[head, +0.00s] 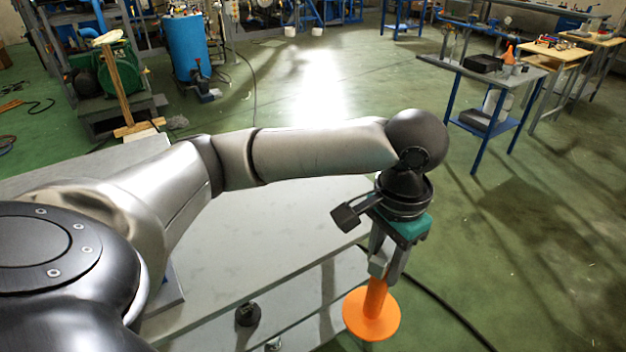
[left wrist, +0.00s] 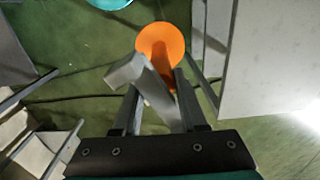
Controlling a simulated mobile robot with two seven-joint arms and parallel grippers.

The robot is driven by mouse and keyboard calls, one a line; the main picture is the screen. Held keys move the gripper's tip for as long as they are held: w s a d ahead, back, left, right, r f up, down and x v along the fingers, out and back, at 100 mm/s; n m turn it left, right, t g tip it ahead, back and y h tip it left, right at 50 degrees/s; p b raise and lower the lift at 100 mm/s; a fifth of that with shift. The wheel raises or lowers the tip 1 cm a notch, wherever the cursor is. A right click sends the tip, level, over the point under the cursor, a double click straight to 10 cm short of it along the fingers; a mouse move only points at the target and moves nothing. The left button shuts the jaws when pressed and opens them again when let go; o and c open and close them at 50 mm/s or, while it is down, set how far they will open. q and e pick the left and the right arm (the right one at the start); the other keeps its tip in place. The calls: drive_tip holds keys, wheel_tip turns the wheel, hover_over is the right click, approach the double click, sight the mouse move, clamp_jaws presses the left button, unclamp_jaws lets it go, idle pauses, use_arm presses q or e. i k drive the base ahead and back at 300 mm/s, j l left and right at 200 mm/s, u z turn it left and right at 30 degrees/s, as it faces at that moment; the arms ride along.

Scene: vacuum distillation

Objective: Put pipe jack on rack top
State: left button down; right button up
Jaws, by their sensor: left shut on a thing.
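My left gripper (head: 386,268) is shut on the pipe jack (head: 371,318), an orange stem on a round orange foot. The jack hangs upright below the fingers, foot down, over the green floor beside the grey rack top (head: 265,235). In the left wrist view, the jack's orange disc (left wrist: 161,44) lies beyond the fingers (left wrist: 157,88). A light grey angled piece sits between them, partly hiding the stem. The rack's pale surface (left wrist: 270,60) is at the right there, apart from the jack. My right gripper is out of view.
The visible rack top is mostly bare; my left arm crosses above it. A black cable (head: 440,300) lies on the floor at right. A blue-legged table (head: 490,75) stands far off at the right.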

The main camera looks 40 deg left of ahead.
sight(280, 213)
drive_tip(key=i+u, duration=0.4)
drive_tip(key=i+l+u, duration=0.1)
drive_tip(key=i+u, duration=0.4)
drive_tip(key=u, duration=0.25)
drive_tip(key=i+j+u, duration=0.1)
drive_tip(key=u, duration=0.3)
drive_tip(key=i+l+u, duration=0.1)
drive_tip(key=i+u, duration=0.25)
drive_tip(key=k, duration=0.05)
